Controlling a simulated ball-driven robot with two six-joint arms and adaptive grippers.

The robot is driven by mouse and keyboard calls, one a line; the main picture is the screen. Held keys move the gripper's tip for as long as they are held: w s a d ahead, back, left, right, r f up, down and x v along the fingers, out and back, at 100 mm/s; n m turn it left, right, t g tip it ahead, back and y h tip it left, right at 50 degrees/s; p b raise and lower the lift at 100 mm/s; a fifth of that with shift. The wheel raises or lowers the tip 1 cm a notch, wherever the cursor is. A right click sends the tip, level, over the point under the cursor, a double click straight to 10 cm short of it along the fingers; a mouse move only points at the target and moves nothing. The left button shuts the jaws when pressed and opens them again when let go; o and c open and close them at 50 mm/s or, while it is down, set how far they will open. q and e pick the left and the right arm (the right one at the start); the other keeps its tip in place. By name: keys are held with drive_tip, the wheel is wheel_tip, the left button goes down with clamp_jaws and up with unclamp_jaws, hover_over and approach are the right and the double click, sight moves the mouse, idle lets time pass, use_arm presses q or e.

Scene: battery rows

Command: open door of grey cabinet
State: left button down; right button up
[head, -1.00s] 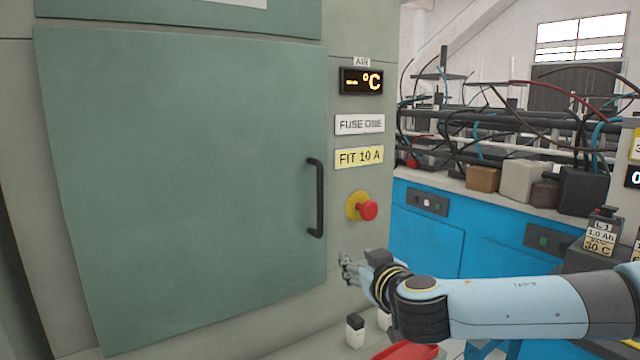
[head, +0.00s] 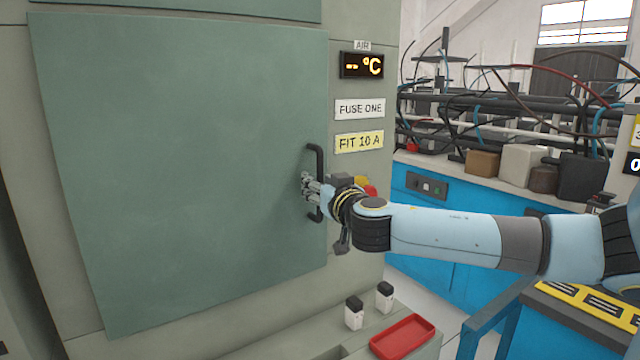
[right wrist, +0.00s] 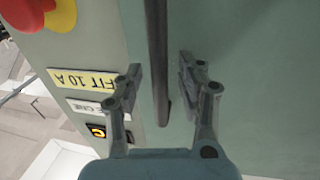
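The grey cabinet (head: 362,228) fills the left of the head view. Its grey-green door (head: 180,170) looks shut. A black vertical handle (head: 318,160) is on the door's right edge; it also shows in the right wrist view (right wrist: 157,50). My right gripper (head: 306,187) is at the handle's lower half. In the right wrist view its two fingers (right wrist: 160,75) are apart, one on each side of the handle bar, with gaps visible. My left gripper is not in view.
A red emergency button (head: 371,191) on a yellow base is just behind my right wrist. Two small black-and-white blocks (head: 354,313) and a red tray (head: 402,337) lie on the ledge below. A blue bench (head: 420,225) stands at right.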

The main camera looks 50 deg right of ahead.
clamp_jaws()
idle(0.3)
idle(0.4)
